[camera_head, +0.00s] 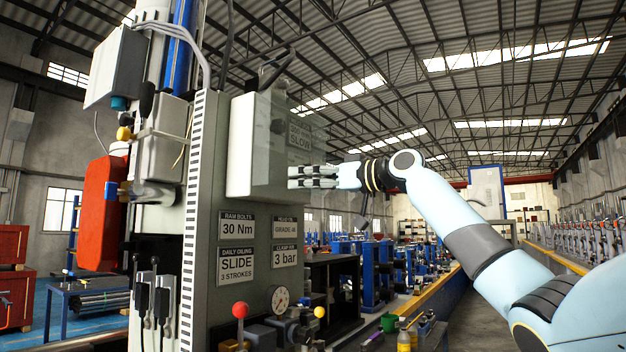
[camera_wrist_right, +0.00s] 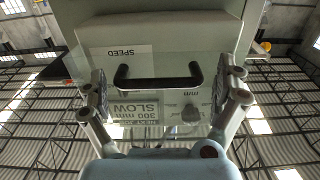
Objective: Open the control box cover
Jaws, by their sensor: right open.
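The control box (camera_head: 250,150) is a grey-green box mounted on the upper part of the machine. A see-through cover (camera_head: 312,135) stands over its right-facing front, with a SLOW label showing through. In the right wrist view, a black bar handle (camera_wrist_right: 157,83) sits on the cover below a SPEED label. My right gripper (camera_head: 292,177) is at the lower edge of the box front. In the right wrist view its open fingers (camera_wrist_right: 160,90) stand to either side of the handle, with gaps between. My left gripper is out of view.
Below the box are label plates (camera_head: 237,226), a pressure gauge (camera_head: 279,299) and a red-knobbed lever (camera_head: 240,311). A dark knob (camera_wrist_right: 190,113) shows behind the cover. A red part (camera_head: 104,215) hangs on the machine's left. Benches with blue fixtures (camera_head: 375,275) stand behind.

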